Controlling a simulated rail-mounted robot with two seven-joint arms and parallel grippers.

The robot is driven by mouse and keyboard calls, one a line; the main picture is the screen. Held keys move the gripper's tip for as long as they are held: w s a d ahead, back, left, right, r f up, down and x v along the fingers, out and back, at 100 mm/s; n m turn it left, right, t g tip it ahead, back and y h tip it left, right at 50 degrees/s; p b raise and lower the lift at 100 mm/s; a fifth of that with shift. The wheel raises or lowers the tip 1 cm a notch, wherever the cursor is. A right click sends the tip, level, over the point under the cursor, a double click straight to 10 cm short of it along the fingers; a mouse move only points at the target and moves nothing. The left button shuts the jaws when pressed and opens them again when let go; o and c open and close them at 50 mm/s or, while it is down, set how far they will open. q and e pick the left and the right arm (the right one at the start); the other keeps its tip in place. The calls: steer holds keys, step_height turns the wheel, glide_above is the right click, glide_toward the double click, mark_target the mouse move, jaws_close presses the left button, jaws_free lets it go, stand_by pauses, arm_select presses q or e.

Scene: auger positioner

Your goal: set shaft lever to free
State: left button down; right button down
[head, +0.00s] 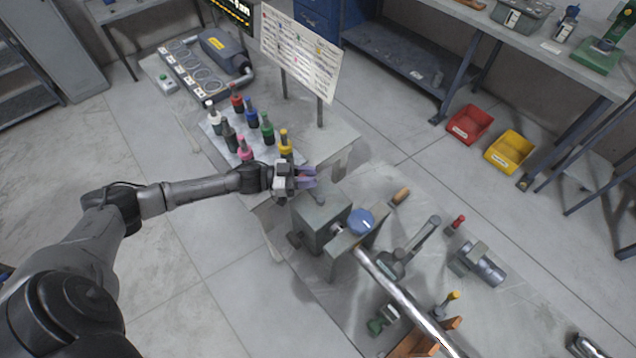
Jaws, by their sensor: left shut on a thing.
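My left gripper (307,177) reaches in from the left and is shut at the top of the grey housing (322,224). A small grey lever (318,195) shows at the fingertips, on the housing's top; it looks like the shaft lever, and its upper part is hidden by the purple-tinted fingers. I cannot read any free or locked marking. A blue round knob (362,222) sits on the right side of the housing, and a long bright shaft (405,295) runs from there to the lower right. My right gripper is not in view.
Several coloured bottles stand on a pale board (213,128) left of the gripper. A sign board (300,55) stands behind. A grey lever arm (423,237), a red-handled tool (457,222) and a grey cylindrical device (480,263) are on the bench to the right.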

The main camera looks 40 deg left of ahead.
arm_select(q)
steer(key=shift+w+d+m+g+h+b, duration=0.1)
steer(key=shift+w+m+g+h+b, duration=0.25)
steer(key=shift+m+g+h+b, duration=0.45)
steer(key=c, duration=0.9)
jaws_free()
steer(key=shift+c, duration=0.2)
steer(key=v, duration=1.3)
steer(key=shift+s+a+r+b, duration=0.15)
steer(key=shift+s+a+b, duration=0.1)
steer(key=shift+a+b, duration=0.1)
